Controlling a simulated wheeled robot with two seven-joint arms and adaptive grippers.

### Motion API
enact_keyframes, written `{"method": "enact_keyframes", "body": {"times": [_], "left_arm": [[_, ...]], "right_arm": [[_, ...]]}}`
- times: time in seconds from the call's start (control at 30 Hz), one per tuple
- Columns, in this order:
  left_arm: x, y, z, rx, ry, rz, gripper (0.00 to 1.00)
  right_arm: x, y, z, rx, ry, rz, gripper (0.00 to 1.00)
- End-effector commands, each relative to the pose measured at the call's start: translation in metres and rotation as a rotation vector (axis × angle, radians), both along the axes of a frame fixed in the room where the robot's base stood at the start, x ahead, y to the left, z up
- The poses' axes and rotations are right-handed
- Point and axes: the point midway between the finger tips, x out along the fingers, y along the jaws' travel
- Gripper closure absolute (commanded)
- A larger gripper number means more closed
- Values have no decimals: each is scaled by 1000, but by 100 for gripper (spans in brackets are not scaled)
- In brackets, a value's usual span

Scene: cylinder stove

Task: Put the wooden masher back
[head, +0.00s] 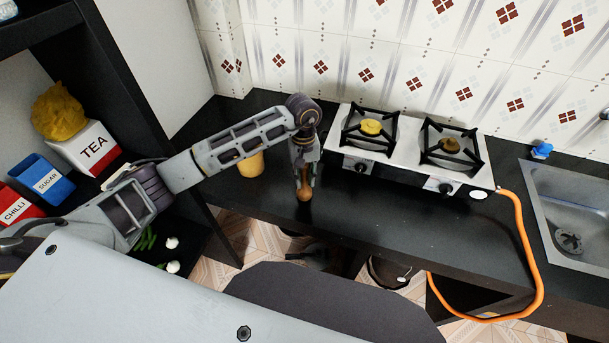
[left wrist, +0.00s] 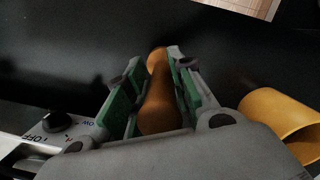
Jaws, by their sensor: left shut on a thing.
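The wooden masher (head: 304,191) is a brown, rounded wooden piece under my left gripper (head: 305,178), just above or on the black counter; I cannot tell whether it touches. In the left wrist view the masher (left wrist: 157,88) lies between the green pads of the left gripper (left wrist: 155,85), which is shut on it. A yellow-orange cylindrical holder (head: 250,164) stands on the counter to the left of the gripper. It shows in the left wrist view as an open-mouthed tube (left wrist: 283,116) to the right of the fingers. My right gripper is not in view.
A two-burner stove (head: 400,148) stands to the right of the gripper, with an orange hose (head: 528,240) at its right side. A sink (head: 575,215) is at the far right. A dark shelf with tea, sugar and chilli boxes (head: 85,150) is at left. The counter front (head: 420,232) is clear.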

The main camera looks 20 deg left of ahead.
Motion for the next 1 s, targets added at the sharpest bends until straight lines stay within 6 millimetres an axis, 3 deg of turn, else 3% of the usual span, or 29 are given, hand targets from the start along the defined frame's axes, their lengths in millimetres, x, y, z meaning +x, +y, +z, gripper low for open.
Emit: {"method": "enact_keyframes", "body": {"times": [0.47,0.5,0.67,1.0], "left_arm": [[0,0,-3,0,-1,0,100],[0,0,-3,0,0,0,75],[0,0,-3,0,0,0,55],[0,0,-2,0,0,0,55]], "right_arm": [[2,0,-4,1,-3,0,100],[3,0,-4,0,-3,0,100],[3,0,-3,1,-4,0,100],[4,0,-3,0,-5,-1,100]]}}
